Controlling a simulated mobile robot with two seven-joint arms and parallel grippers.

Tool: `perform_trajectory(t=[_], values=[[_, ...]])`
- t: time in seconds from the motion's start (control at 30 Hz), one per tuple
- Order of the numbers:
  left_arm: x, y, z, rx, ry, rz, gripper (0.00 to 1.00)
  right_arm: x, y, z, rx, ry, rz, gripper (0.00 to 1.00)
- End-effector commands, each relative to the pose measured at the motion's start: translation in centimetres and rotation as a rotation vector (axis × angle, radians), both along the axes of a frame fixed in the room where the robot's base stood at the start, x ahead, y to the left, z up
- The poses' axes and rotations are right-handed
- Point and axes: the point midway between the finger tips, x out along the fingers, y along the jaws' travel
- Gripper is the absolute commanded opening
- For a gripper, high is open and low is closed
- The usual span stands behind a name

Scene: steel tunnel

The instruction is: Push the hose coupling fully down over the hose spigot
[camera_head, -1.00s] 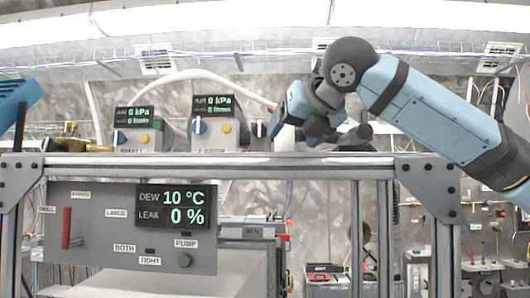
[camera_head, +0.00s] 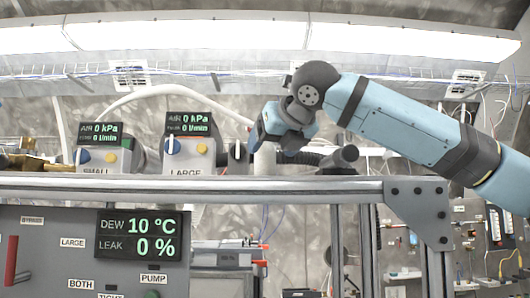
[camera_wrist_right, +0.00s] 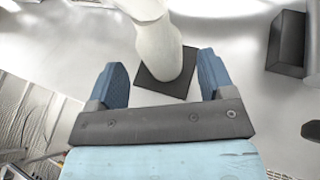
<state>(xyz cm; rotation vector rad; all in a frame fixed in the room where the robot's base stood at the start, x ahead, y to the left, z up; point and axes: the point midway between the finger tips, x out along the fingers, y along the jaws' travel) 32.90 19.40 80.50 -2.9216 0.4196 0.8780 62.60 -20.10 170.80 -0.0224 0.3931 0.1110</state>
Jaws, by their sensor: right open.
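My right gripper (camera_head: 272,148) is above the back of the bench, to the right of the LARGE box. In the right wrist view its two blue fingers (camera_wrist_right: 162,72) are apart, with nothing clamped between them. A thick white cylindrical piece (camera_wrist_right: 158,45) stands beyond and between them, its end over a dark square plate (camera_wrist_right: 166,84). In the head view a white piece (camera_head: 264,160) shows just under the gripper. A white hose (camera_head: 160,90) arcs from the left towards the gripper. I cannot tell coupling from spigot or how they sit. My left gripper is out of view.
The SMALL box (camera_head: 103,155) and LARGE box (camera_head: 188,155) stand left of the gripper. A dark ribbed fitting (camera_head: 338,158) lies to its right. A steel frame rail (camera_head: 250,188) runs in front. A dark block (camera_wrist_right: 287,43) stands at right in the wrist view.

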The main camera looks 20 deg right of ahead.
Motion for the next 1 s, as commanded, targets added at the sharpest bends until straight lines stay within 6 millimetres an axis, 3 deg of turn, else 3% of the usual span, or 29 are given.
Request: perform_trajectory(t=[0.3, 0.57, 0.8, 1.0], values=[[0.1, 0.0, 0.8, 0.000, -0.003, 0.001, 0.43, 3.9, 0.3, -1.6, 0.000, 0.000, 0.000, 0.75], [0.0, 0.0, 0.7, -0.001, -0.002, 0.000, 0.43, 4.2, 0.4, -1.8, 0.000, -0.001, 0.000, 0.75], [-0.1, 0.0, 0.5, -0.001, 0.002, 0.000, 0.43, 4.1, 0.4, -1.8, 0.000, 0.000, 0.000, 0.24], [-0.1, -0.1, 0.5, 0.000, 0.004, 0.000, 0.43, 4.1, 0.4, -1.8, 0.000, 0.000, 0.000, 0.24]])
